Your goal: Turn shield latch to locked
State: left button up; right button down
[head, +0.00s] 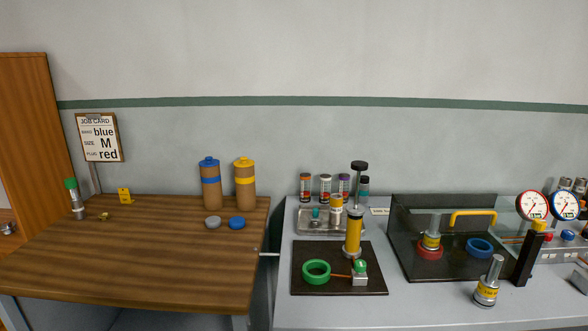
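A dark open-topped bay (402,240) with a clear shield stands on the right bench. A yellow handle (473,214) shows at the bay's upper right. A black upright post with a yellow top (528,256) stands at its right front. A silver knob-like piece with a yellow label (487,286) stands before the bay, its stem tilted right. I cannot tell for certain which part is the shield latch, or its locked position. Inside the bay are a red ring (430,254) around a silver and yellow fitting (432,238), and a blue ring (479,247). Neither of my grippers is in view.
A black mat (310,285) holds a yellow vertical cylinder (353,236), a green ring (316,270) and a green-topped block (360,274). Gauges (532,204) stand at right. A wooden bench (130,255) is at left, across a gap. The grey bench front is mostly clear.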

aim_at(539, 225)
jog(key=z, duration=1.55)
